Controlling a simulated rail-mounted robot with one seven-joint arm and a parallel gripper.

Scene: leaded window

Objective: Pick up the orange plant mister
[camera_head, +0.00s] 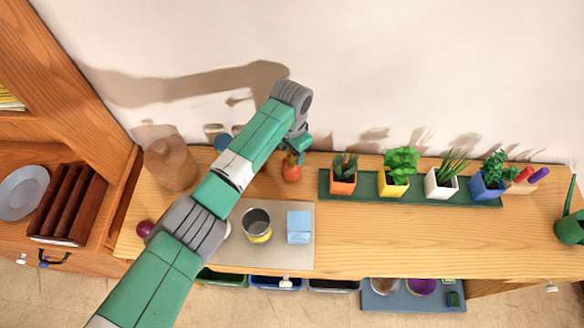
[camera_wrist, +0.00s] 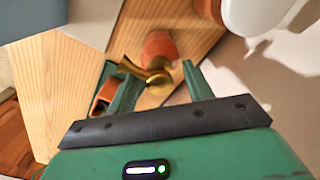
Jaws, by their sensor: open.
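The orange plant mister (camera_head: 291,170) stands on the wooden bench near the wall, left of the potted plants, partly hidden by my gripper. In the wrist view its orange body (camera_wrist: 160,46) and brass-coloured top (camera_wrist: 152,76) show, with the brass part between the two green fingers. My gripper (camera_head: 297,150) is at the mister's top in the head view. In the wrist view my gripper (camera_wrist: 158,75) is open, with a finger on each side of the brass part. I cannot tell whether either finger touches it.
A green tray (camera_head: 412,196) with several potted plants stands to the right. A brown jar (camera_head: 169,164) stands to the left. A grey mat (camera_head: 281,258) in front bears a tin can (camera_head: 257,226) and a light-blue box (camera_head: 299,227). The bench's right front is clear.

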